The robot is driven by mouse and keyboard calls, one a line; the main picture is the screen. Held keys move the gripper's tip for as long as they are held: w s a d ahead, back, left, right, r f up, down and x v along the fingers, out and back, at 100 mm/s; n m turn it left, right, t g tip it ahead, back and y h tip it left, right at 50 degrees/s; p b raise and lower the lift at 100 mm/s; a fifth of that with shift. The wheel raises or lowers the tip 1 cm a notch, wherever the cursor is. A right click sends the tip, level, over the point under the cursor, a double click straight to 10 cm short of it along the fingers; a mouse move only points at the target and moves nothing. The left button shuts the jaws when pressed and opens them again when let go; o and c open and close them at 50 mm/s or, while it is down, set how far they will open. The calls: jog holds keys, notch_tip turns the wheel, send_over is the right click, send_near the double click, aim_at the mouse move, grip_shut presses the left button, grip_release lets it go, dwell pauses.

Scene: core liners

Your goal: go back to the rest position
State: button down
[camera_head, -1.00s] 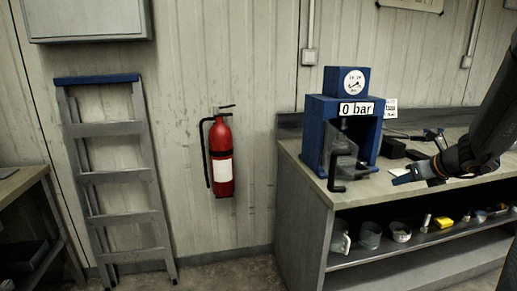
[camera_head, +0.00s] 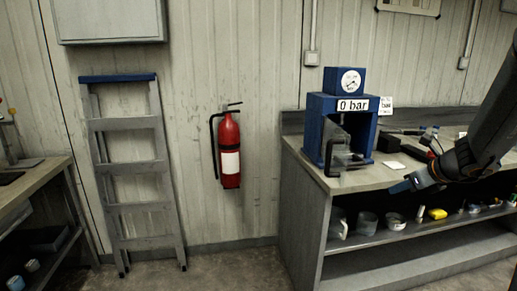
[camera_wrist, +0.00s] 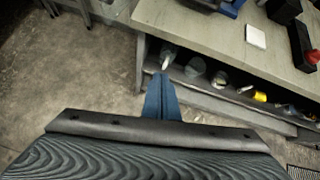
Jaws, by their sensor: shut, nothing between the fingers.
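My gripper (camera_head: 402,186) is at the right of the head view, at the end of my dark arm, in front of the workbench's front edge. Its blue fingers are together with nothing between them. In the wrist view the blue fingers (camera_wrist: 162,97) point toward the bench and its lower shelf, with the floor to the left. The fingers look clear of the bench.
A workbench (camera_head: 300,175) carries a blue press (camera_head: 313,130) reading 0 bar, with an open clear guard. Its lower shelf holds several cups and a yellow item (camera_head: 437,214). Floor (camera_head: 215,270) is clear.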

jog(key=s+a+f+n+g, duration=0.3)
jog(key=s+a+n, duration=0.3)
jog(key=a+n, duration=0.25)
jog(key=s+a+f+n+g, duration=0.2)
jog(key=s+a+n, duration=0.5)
jog(key=a, duration=0.3)
jog(key=s+a+f+n+g+h, duration=0.1)
jog(key=s+a+n, duration=0.1)
jog(key=s+n, duration=0.5)
jog(key=s+a+f+n+g+h, duration=0.1)
jog(key=s+a+f+n+g, duration=0.1)
jog(key=s+n, duration=0.5)
jog(key=shift+a+n, duration=0.45)
jog(key=shift+n, duration=0.5)
jog(key=shift+f, duration=0.1)
